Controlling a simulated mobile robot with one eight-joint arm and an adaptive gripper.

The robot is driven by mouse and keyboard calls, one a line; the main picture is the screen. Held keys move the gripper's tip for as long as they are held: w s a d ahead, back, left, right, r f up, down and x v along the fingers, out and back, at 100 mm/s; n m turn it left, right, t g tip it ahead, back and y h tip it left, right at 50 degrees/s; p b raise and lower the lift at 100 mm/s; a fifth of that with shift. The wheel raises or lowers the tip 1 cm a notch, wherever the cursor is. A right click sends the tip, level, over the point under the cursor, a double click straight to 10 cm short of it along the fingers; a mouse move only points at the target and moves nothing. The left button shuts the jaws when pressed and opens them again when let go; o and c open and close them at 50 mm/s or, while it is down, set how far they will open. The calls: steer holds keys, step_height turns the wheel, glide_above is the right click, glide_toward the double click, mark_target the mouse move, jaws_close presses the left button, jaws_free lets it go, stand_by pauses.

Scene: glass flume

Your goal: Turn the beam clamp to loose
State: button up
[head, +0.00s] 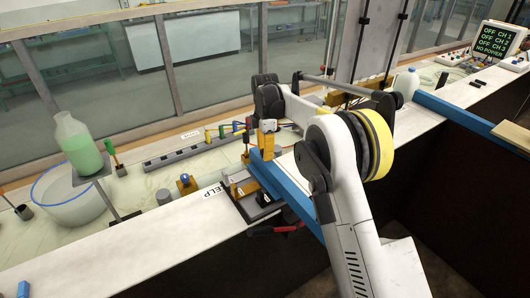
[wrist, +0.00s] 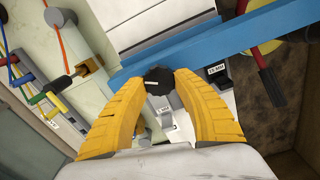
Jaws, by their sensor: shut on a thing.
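The beam clamp's dark round knob (wrist: 158,80) shows in the wrist view, with a pale line marked on its face. It sits at the edge of the blue beam (wrist: 215,42). My gripper (wrist: 172,84) has its two yellow fingers on either side of the knob and is shut on it. In the head view my gripper (head: 268,142) points down at the blue beam (head: 282,192), and the knob cannot be made out there. Whether the clamp is tight or loose cannot be read.
A power strip (head: 183,152) and colored valves lie behind. Another blue beam (head: 465,118) runs at right.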

steer(key=n, duration=0.5)
steer(key=shift+s, duration=0.1)
steer(key=shift+n, duration=0.4)
steer(key=o, duration=1.2)
steer(key=shift+c, duration=0.2)
step_height(320, 180, up, 12)
